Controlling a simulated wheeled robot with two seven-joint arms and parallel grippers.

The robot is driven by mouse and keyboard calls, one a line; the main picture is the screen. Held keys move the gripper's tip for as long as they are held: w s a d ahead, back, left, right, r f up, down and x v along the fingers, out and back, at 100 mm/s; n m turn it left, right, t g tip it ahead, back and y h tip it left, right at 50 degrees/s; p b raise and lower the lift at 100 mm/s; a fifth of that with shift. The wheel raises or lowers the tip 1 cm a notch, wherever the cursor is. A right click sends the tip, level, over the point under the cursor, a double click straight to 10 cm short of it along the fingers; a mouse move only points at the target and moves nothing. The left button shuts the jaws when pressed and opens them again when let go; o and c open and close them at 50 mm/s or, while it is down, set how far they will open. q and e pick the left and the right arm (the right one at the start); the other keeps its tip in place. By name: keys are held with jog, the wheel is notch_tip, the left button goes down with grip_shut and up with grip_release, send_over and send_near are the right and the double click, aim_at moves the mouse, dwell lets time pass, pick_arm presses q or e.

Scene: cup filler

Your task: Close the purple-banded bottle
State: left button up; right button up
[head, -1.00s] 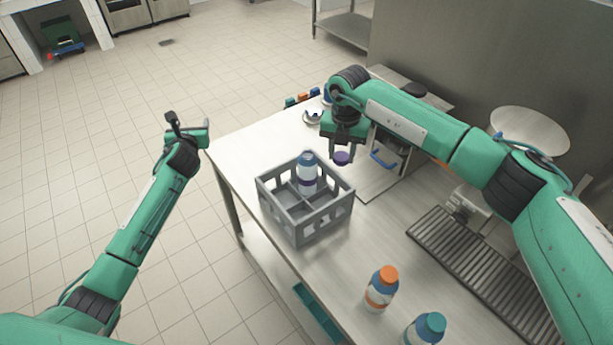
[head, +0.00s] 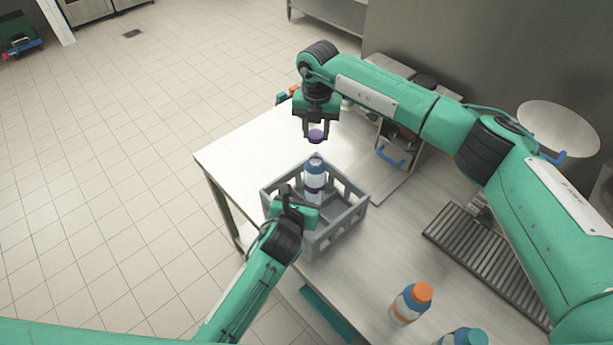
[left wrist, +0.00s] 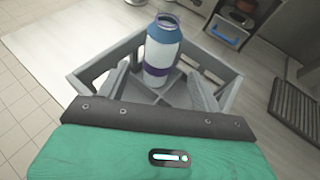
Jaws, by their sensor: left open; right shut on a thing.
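The purple-banded bottle (head: 314,176) stands upright in a compartment of the grey crate (head: 342,238). The left wrist view shows its blue top, white body, purple band and open neck (left wrist: 161,50). My right gripper (head: 316,135) is shut on a purple cap (head: 316,137), held above the bottle and apart from it. My left gripper (head: 304,198) is open at the crate's near left side, close to the bottle. In the left wrist view its fingers (left wrist: 160,88) reach toward either side of the bottle; I cannot tell whether they touch it.
An orange-capped bottle (head: 411,303) and a teal-capped bottle (head: 464,338) stand on the table at the front. A machine with a blue handle (head: 389,156) and a ribbed drain tray (head: 480,255) are to the right. The table's back left (head: 245,152) is clear.

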aim_at(312, 178)
pick_arm(q)
jog(key=shift+s+d+r, duration=0.15)
jog(key=shift+s+d, duration=0.05)
jog(key=shift+d, duration=0.05)
pick_arm(e)
jog(key=shift+s+d+r, duration=0.15)
pick_arm(q)
jog(key=x, duration=1.2)
jog(key=shift+w, duration=0.1)
jog(key=c, duration=1)
pick_arm(e)
jog(key=shift+f, duration=2.55)
jog(key=shift+f, duration=0.1)
jog(key=shift+f, duration=0.8)
